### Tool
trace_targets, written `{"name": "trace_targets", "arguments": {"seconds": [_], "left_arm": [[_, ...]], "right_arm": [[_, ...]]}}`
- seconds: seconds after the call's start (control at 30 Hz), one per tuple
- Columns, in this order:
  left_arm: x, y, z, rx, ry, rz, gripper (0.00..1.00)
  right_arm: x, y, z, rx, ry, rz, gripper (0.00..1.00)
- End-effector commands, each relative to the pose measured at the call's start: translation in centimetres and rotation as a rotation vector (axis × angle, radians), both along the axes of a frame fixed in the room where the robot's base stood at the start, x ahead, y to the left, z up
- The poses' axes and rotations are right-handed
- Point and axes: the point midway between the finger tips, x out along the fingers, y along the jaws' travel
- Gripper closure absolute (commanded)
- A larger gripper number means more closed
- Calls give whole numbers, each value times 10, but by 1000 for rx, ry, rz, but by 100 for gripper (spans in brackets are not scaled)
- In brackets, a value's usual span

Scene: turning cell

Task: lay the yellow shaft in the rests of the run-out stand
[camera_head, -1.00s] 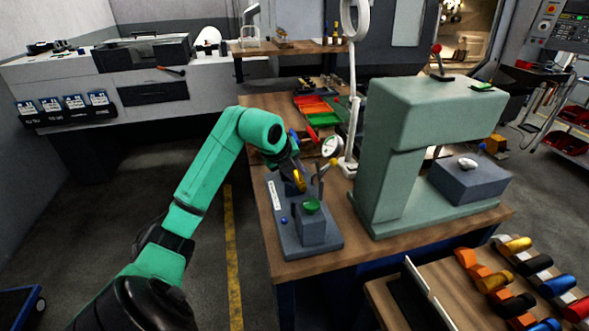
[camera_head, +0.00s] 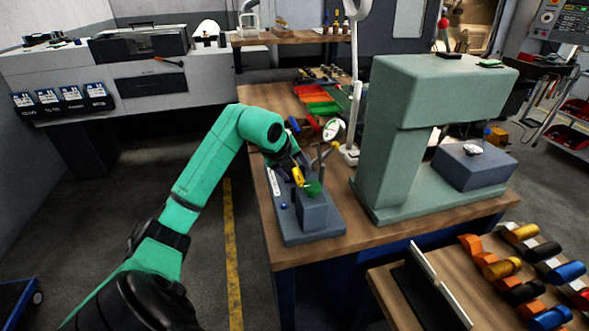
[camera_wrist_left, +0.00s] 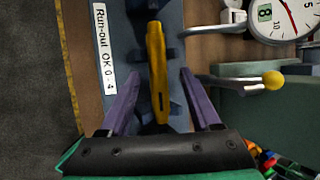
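The yellow shaft (camera_wrist_left: 157,75) lies lengthwise along the blue-grey run-out stand (camera_wrist_left: 176,60) in the left wrist view, and appears to lie in its rests. The far rest contact is hard to make out. My left gripper (camera_wrist_left: 162,72) has its two purple fingers spread on either side of the shaft, with a gap on both sides. In the head view, the shaft (camera_head: 298,176) shows at the tip of my left gripper (camera_head: 292,168), above the stand (camera_head: 290,232), behind a green piece (camera_head: 313,189) on a block. My right gripper is not in view.
A dial gauge (camera_wrist_left: 283,17) and a yellow-tipped lever (camera_wrist_left: 272,80) stand right of the stand. A large green machine (camera_head: 400,140) stands further right on the bench. Coloured trays (camera_head: 318,100) lie behind. Colored cylinders sit on a front rack (camera_head: 500,270).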

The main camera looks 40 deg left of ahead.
Motion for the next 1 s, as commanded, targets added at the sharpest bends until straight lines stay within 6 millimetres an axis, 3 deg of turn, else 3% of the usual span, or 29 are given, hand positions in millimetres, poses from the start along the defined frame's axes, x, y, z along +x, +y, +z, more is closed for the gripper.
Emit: {"name": "trace_targets", "arguments": {"seconds": [0.23, 0.53, 0.7, 1.0], "left_arm": [[-10, -1, 14, 3, -1, 0, 36], [-57, -8, 87, 5, -5, 1, 36], [-75, -12, 115, 3, -1, 0, 36], [-80, -13, 121, 0, 1, 0, 36]], "right_arm": [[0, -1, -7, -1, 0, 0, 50], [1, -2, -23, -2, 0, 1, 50], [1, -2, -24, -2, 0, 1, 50], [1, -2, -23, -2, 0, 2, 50]]}}
